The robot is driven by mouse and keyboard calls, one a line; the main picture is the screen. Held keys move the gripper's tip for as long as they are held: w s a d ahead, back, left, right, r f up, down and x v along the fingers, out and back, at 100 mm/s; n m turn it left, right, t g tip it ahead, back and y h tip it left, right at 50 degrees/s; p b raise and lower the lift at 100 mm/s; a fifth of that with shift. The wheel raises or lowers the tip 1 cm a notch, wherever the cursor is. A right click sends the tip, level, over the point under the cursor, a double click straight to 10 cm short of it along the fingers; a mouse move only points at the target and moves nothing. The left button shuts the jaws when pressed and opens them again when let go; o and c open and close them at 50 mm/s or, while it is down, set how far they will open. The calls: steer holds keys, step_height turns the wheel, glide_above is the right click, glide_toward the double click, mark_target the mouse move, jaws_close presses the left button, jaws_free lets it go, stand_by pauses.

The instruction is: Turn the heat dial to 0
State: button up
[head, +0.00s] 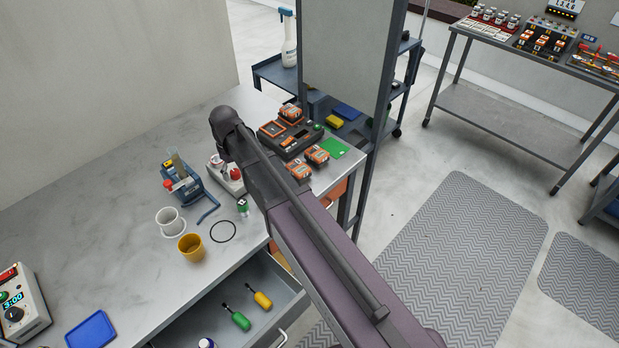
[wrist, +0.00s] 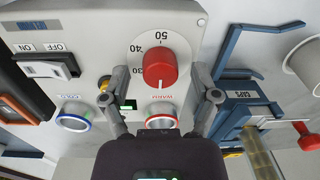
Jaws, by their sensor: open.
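The heat dial (wrist: 160,66) is a red round knob on a white scale plate marked 30, 40 and 50, on a pale control box (wrist: 95,25) in the wrist view. A thin white mark shows on the knob's lower side; I cannot tell its exact reading. My gripper (wrist: 160,76) is open, with one finger on each side of the dial. Gaps show between the fingers and the knob. In the head view the box (head: 234,186) and its red dial (head: 235,173) are partly hidden behind my arm. My fingers cannot be made out there.
A blue rack (wrist: 238,95) stands close right of the dial in the wrist view. A rocker switch (wrist: 45,70) and a blue-ringed control (wrist: 73,115) lie left. A white cup (head: 170,221), yellow cup (head: 191,247) and open drawer (head: 255,300) are nearby in the head view.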

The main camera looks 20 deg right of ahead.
mark_target(237, 172)
steer(key=m, duration=0.7)
steer(key=shift+d, duration=0.1)
steer(key=m, duration=0.6)
steer(key=shift+m, duration=0.4)
step_height(237, 172, up, 14)
steer(key=p, duration=1.4)
steer(key=s+d+f+n+b, duration=0.3)
steer(key=s+d, duration=0.4)
steer(key=d, duration=0.2)
steer(key=s+d+f+n+b, duration=0.3)
steer(key=s+d+f+b, duration=0.1)
steer(key=s+d, duration=0.4)
steer(key=shift+s+d+n, duration=0.3)
steer(key=shift+d, duration=0.65)
stand_by(0.6)
steer(key=c, duration=0.3)
